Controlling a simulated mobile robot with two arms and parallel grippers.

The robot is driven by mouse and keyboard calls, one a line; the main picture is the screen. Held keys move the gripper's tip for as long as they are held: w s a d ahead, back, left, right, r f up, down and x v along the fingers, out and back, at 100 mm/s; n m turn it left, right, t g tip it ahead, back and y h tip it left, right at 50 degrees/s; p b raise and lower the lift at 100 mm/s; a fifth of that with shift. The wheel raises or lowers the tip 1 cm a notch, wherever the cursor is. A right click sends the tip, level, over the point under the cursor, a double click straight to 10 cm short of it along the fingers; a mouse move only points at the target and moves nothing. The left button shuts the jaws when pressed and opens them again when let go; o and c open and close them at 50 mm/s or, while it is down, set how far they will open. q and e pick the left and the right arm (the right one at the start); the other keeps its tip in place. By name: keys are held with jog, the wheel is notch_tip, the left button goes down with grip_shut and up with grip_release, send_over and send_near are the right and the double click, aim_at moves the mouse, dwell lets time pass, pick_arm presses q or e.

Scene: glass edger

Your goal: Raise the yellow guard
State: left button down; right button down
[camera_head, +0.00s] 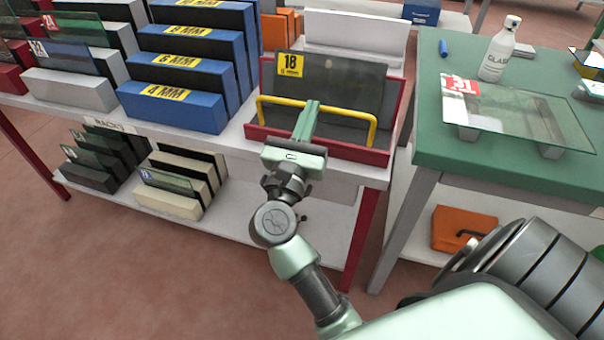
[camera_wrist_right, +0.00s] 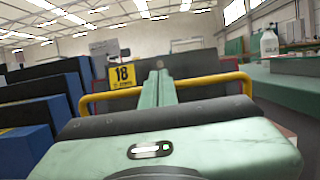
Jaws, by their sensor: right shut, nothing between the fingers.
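The yellow guard (camera_head: 345,111) is a bent bar across the front of a red rack (camera_head: 318,148). A dark glass pane with a yellow "18" label (camera_head: 290,65) stands in the rack behind it. Whether the fingers touch the bar cannot be told. My left gripper is not in view.
Blue racks (camera_head: 172,108) with yellow labels stand left of the red rack. A green table (camera_head: 430,150) at the right holds a glass sheet (camera_head: 520,112) on blocks and a white bottle (camera_head: 498,50). Lower shelf racks (camera_head: 165,203) stand below left.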

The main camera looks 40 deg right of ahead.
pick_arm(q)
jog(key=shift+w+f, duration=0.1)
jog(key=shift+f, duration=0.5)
pick_arm(e)
jog(key=shift+x, duration=0.8)
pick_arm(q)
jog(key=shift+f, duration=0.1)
